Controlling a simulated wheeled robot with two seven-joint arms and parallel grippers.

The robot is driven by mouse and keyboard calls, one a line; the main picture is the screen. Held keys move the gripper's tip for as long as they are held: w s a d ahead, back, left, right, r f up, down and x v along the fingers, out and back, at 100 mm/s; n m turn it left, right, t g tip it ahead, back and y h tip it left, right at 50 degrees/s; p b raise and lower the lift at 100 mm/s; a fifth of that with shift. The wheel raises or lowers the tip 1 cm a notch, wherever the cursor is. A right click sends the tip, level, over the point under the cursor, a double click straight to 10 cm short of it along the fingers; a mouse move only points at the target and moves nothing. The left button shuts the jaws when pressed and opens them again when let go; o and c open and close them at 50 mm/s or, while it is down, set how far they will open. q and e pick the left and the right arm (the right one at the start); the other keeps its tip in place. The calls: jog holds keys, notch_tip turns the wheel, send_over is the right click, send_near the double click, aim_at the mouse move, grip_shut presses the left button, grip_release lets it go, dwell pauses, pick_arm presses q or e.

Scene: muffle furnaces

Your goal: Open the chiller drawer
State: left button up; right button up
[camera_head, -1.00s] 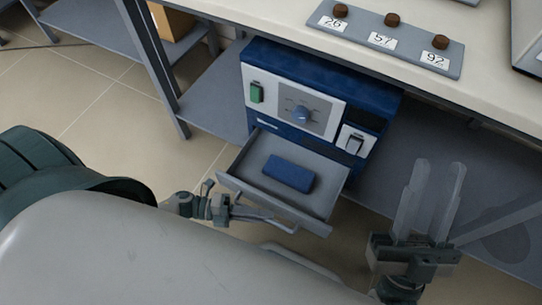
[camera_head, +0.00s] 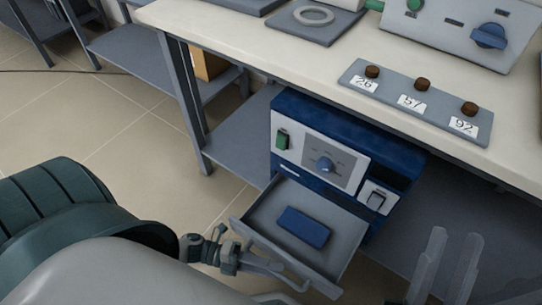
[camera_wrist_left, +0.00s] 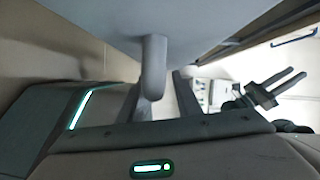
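The chiller (camera_head: 318,143) is a blue box with a pale front panel under the bench. Its grey drawer (camera_head: 343,238) is pulled well out, with a blue block (camera_head: 304,227) inside. My left gripper (camera_head: 262,262) is at the drawer's front, by the handle (camera_head: 299,285). In the left wrist view the handle (camera_wrist_left: 155,62) hangs between the fingers of my left gripper (camera_wrist_left: 157,84), which stand apart with a gap on the right side. Whether a finger touches it is unclear. My right gripper (camera_head: 455,237) is open and empty, right of the drawer.
The bench top (camera_head: 240,50) overhangs the chiller and bears a grey strip (camera_head: 440,110) with three brown knobs and labels 26, 57, 92. A bench leg (camera_head: 188,110) stands left of the chiller.

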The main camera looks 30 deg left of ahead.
pick_arm(q)
jog(key=shift+a, duration=0.1)
jog(key=v, duration=1.7)
pick_arm(e)
jog(key=shift+a+f, duration=0.15)
jog(key=shift+f, duration=0.2)
pick_arm(q)
jog(key=shift+s, duration=0.1)
jog(key=shift+a, duration=0.1)
